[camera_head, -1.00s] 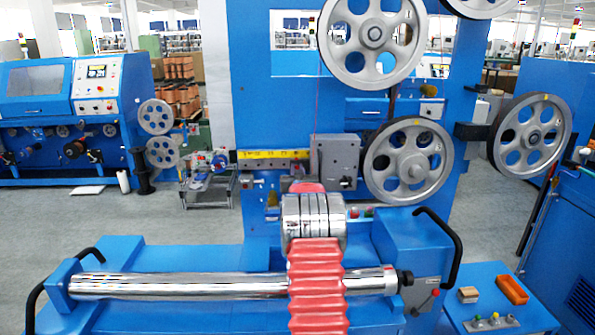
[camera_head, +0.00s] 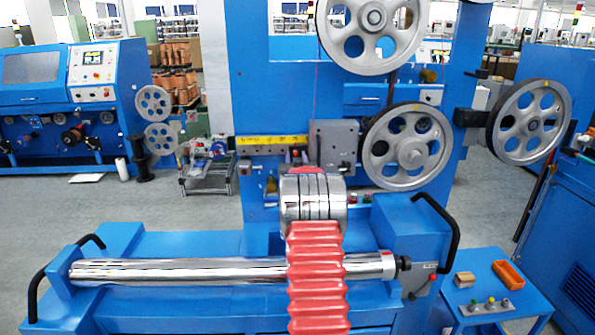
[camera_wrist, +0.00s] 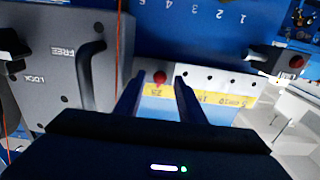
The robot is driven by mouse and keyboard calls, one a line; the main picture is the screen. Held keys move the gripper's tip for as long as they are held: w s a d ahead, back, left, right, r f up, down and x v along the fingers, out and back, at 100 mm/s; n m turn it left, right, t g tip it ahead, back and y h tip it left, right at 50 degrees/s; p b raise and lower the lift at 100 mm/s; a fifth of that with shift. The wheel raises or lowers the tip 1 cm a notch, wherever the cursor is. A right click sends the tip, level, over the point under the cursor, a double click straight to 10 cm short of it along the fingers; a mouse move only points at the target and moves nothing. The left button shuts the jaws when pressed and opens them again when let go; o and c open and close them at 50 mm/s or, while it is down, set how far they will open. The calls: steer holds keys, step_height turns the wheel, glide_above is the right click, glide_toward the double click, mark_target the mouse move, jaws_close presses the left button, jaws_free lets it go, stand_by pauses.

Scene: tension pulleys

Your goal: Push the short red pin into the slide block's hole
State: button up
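The grey slide block (camera_head: 334,146) sits at the right end of the yellow scale on the blue machine. In the wrist view the slide block (camera_wrist: 65,65) is at left, with a black handle and FREE and LOCK labels. My gripper (camera_wrist: 160,76) is open. Its two dark fingers are on either side of the red pin, with gaps visible; I cannot tell how far short of it they are.
Another red-tipped part (camera_wrist: 296,62) is at the right of the wrist view. Large grey pulleys (camera_head: 407,147) are right of the block. A chrome roller (camera_head: 180,271) lies in front. An orange tray (camera_head: 508,274) sits on the blue side table at right.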

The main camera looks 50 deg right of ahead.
steer(key=v, duration=1.2)
steer(key=shift+f, duration=0.1)
stand_by(0.8)
steer(key=s+a+f+g+y, duration=0.3)
steer(key=f+y, duration=0.1)
steer(key=f, duration=0.8)
steer(key=s+a+g+y, duration=0.1)
steer(key=a, duration=0.3)
steer(key=s+a+f+y, duration=0.1)
steer(key=a, duration=0.3)
steer(key=a+n+g+y, duration=0.1)
steer(key=a, duration=0.3)
steer(key=shift+s+f+g, duration=0.3)
steer(key=shift+s+f, duration=0.05)
steer(key=shift+s, duration=0.05)
steer(key=s+a+r+n+y, duration=0.2)
steer(key=s+a, duration=0.4)
steer(key=a, duration=0.9)
steer(key=s+a+r+n+y, duration=0.2)
steer(key=s+a+r+n, duration=0.2)
steer(key=a, duration=1.1)
steer(key=s+a+r+n+y, duration=0.2)
steer(key=s+a+r, duration=0.6)
steer(key=a, duration=0.7)
steer(key=shift+a+n+g+y, duration=0.3)
steer(key=shift+n, duration=0.1)
